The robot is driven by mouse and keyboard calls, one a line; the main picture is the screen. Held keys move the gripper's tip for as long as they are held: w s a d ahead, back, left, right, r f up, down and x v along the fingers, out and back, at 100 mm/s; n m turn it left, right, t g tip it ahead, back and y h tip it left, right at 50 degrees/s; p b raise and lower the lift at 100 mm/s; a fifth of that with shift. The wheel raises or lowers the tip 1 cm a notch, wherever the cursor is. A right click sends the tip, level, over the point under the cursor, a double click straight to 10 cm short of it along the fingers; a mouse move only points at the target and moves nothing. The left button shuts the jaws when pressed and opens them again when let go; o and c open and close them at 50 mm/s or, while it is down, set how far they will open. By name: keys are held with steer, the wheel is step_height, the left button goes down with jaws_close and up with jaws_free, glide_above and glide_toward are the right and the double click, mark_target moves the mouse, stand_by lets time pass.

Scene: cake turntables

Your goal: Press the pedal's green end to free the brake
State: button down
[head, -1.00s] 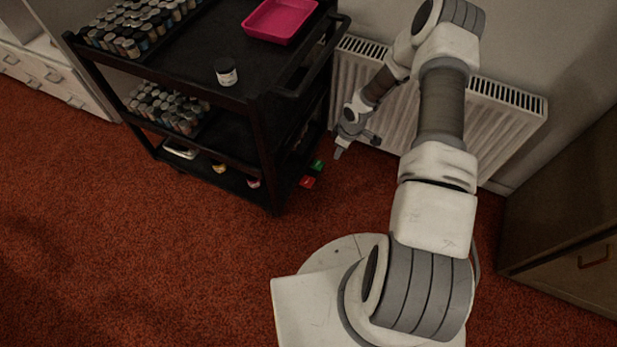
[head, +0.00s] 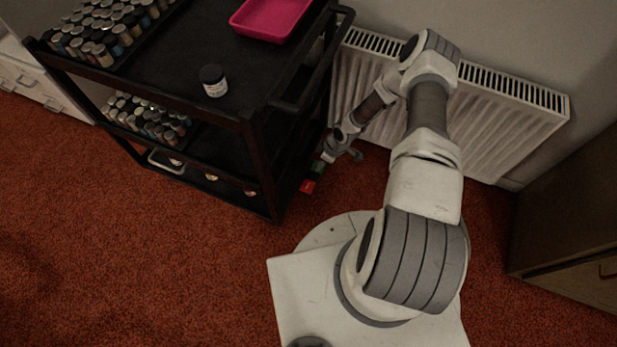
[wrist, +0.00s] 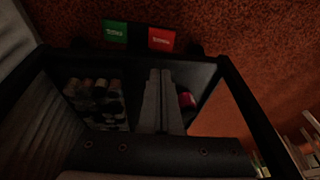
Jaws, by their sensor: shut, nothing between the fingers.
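The brake pedal has a green end (head: 317,167) and a red end (head: 308,186), low at the cart's right side near the floor. In the wrist view the green end (wrist: 115,32) is on the left and the red end (wrist: 161,39) on the right, both with white lettering. My gripper (head: 327,158) is close to the green end in the head view; I cannot tell whether it touches. In the wrist view my gripper's fingers (wrist: 160,72) are shut and empty, pointing toward the pedal, with their tips below the red end in the picture.
A white radiator (head: 500,115) stands on the wall behind my arm. A brown cabinet (head: 570,190) is at the right. Red carpet (head: 130,260) is clear at the front left.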

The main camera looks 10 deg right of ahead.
steer(key=shift+f, duration=0.1)
stand_by(0.3)
steer(key=b, duration=0.5)
glide_toward(307, 187)
steer(key=x, duration=0.5)
steer(key=shift+w, duration=0.25)
steer(key=shift+a+f+b, duration=0.1)
steer(key=shift+f+b, duration=0.2)
steer(key=shift+f, duration=0.25)
steer(key=shift+s, duration=0.1)
steer(key=shift+s+a+p, duration=0.1)
steer(key=shift+a+p, duration=0.05)
steer(key=shift+p, duration=0.55)
